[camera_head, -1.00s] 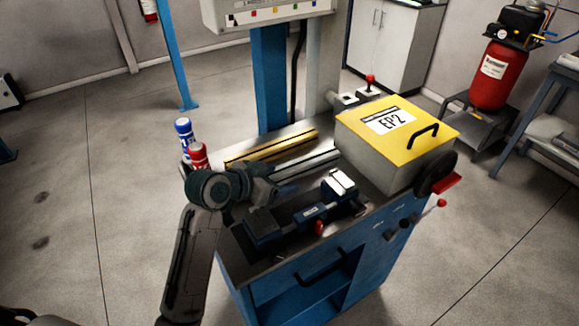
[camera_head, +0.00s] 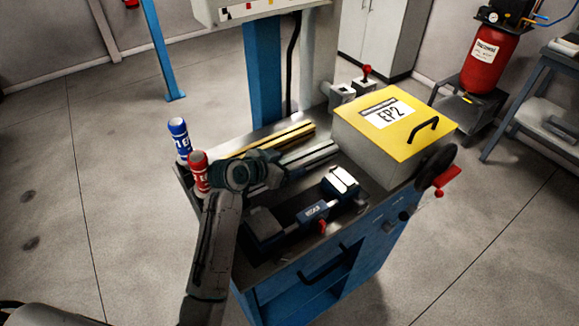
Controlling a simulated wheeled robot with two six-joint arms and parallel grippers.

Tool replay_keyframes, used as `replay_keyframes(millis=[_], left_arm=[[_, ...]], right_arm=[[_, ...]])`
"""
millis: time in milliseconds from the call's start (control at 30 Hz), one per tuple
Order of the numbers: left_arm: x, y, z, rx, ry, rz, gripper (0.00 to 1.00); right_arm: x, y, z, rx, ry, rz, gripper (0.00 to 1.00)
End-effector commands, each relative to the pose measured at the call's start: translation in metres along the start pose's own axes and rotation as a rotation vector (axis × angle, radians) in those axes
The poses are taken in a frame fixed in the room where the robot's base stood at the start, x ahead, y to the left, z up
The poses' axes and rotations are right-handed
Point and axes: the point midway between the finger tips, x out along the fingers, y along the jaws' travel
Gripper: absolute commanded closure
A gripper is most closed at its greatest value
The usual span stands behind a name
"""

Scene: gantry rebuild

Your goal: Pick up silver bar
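The silver bar (camera_head: 312,156) lies on the metal top of the blue workbench (camera_head: 352,222), beside and in front of a gold bar (camera_head: 292,137). Its left end is hidden behind my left arm. My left gripper (camera_head: 273,174) is at that left end, pointing right, close to the bar. Its fingers are small and dark, so I cannot tell whether they are open or touch the bar. My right gripper is out of view.
A blue vise (camera_head: 312,211) sits in front of the bar. A yellow-lidded box (camera_head: 380,152) stands to its right. A red can (camera_head: 199,172) and a blue can (camera_head: 179,138) stand at the left edge. A blue column (camera_head: 263,75) rises behind.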

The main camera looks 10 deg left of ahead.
Motion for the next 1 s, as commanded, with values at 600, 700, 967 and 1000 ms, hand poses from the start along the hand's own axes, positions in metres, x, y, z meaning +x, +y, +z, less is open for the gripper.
replay_keyframes(millis=[600, 700, 967, 1000], left_arm=[[0.000, 0.000, 0.000, -0.001, 0.000, 0.000, 1.00], [-0.001, 0.000, -0.001, 0.000, 0.000, 0.000, 1.00], [-0.017, -0.001, -0.033, 0.003, 0.006, -0.002, 1.00], [-0.021, -0.001, -0.040, 0.004, 0.007, -0.001, 1.00]], right_arm=[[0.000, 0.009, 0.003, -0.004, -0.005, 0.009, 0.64], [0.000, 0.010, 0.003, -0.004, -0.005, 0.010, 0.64], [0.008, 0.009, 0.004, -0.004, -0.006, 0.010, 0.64], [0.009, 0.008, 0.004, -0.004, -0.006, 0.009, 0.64]])
